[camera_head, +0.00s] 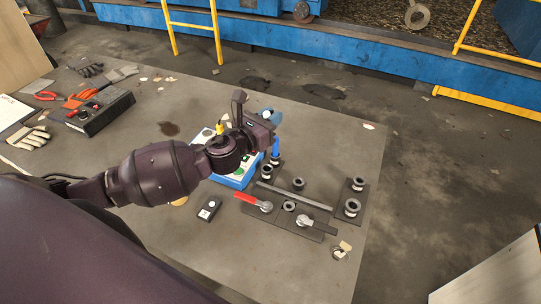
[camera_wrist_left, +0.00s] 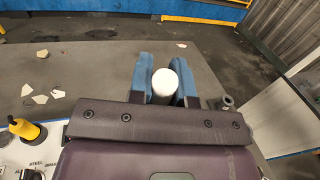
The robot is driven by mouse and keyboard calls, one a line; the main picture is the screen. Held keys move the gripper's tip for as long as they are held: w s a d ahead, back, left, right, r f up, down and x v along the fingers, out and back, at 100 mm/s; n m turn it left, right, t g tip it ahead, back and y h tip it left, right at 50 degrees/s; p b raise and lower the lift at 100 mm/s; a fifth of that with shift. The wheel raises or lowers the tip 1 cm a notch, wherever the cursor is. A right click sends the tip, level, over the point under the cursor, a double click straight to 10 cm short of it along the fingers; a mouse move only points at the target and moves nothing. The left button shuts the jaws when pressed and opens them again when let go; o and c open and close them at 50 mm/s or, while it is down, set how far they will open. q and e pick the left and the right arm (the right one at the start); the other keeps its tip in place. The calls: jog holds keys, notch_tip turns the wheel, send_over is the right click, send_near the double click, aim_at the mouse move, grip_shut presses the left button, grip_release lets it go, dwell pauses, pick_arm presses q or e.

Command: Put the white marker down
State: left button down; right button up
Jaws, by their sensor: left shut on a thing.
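The rest of the marker is hidden by the fingers and the wrist. My right gripper is not in view.
The table (camera_head: 140,240) holds a dark plate with a red-handled valve (camera_head: 252,201), small round fittings (camera_head: 352,207) and a black gadget (camera_head: 209,208). Gloves, pliers (camera_head: 50,96) and a dark box (camera_head: 100,112) lie at the left. The tabletop's far right is mostly bare.

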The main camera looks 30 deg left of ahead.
pick_arm(q)
notch_tip(320, 180, down, 12)
jog(key=b, duration=0.2)
jog(key=shift+f+b, duration=0.2)
jog(key=shift+b, duration=0.2)
jog(key=shift+f, duration=0.2)
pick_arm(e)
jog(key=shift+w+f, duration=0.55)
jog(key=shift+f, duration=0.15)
pick_arm(q)
jog(key=shift+f, duration=0.15)
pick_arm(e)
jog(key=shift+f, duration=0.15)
pick_arm(q)
jog(key=c, duration=1.1)
grip_release()
jog(key=shift+o, duration=0.2)
jog(key=shift+s, duration=0.1)
